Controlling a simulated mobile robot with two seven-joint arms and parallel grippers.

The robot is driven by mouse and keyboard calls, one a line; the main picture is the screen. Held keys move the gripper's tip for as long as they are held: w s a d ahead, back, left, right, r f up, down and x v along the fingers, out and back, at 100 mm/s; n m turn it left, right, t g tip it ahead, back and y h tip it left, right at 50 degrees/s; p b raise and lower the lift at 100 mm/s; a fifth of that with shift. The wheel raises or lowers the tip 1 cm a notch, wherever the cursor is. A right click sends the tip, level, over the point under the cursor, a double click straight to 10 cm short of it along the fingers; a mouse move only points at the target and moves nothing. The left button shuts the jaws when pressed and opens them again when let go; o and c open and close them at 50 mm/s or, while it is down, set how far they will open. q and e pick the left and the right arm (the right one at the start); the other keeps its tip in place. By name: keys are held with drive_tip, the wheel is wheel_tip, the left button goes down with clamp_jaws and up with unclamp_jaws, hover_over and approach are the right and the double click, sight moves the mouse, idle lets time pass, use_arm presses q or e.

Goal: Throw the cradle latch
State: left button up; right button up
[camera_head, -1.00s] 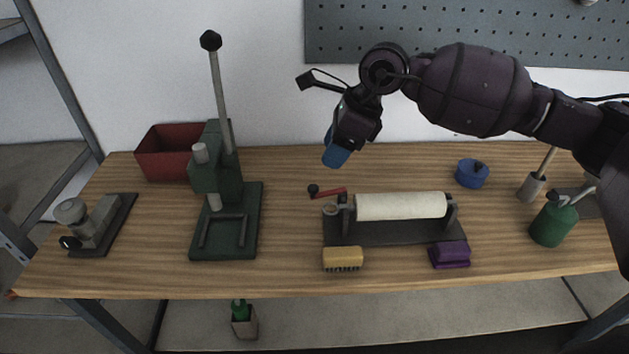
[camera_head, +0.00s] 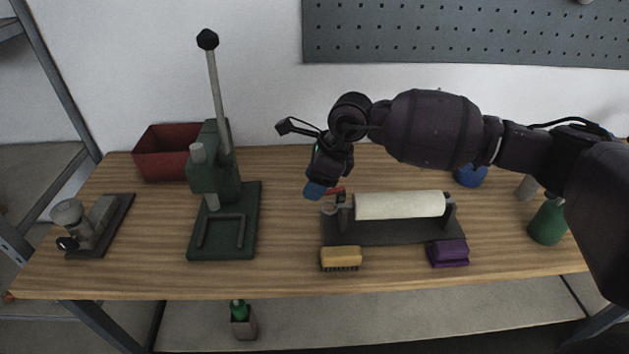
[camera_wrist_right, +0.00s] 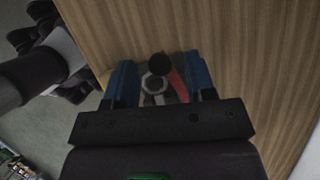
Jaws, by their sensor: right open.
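The cradle (camera_head: 385,233) is a dark base with two end posts holding a cream roller (camera_head: 400,205). The red latch lever (camera_head: 336,190) is at its left end, mostly hidden behind my right gripper (camera_head: 314,190) in the head view. In the right wrist view the red lever (camera_wrist_right: 178,84) and a black knob (camera_wrist_right: 160,65) lie between the blue fingers of my right gripper (camera_wrist_right: 160,78). The gripper is open, with visible gaps on both sides; I cannot tell its exact height above the lever. My left gripper is not in view.
A yellow brush (camera_head: 341,257) and a purple block (camera_head: 448,252) lie in front of the cradle. A green lever press (camera_head: 225,220) stands to the left, with a red bin (camera_head: 165,152) behind it. The wood between press and cradle is clear.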

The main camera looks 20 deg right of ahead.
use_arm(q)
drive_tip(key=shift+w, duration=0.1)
use_arm(e)
drive_tip(key=shift+f, duration=0.1)
drive_tip(key=shift+c, duration=0.3)
clamp_jaws()
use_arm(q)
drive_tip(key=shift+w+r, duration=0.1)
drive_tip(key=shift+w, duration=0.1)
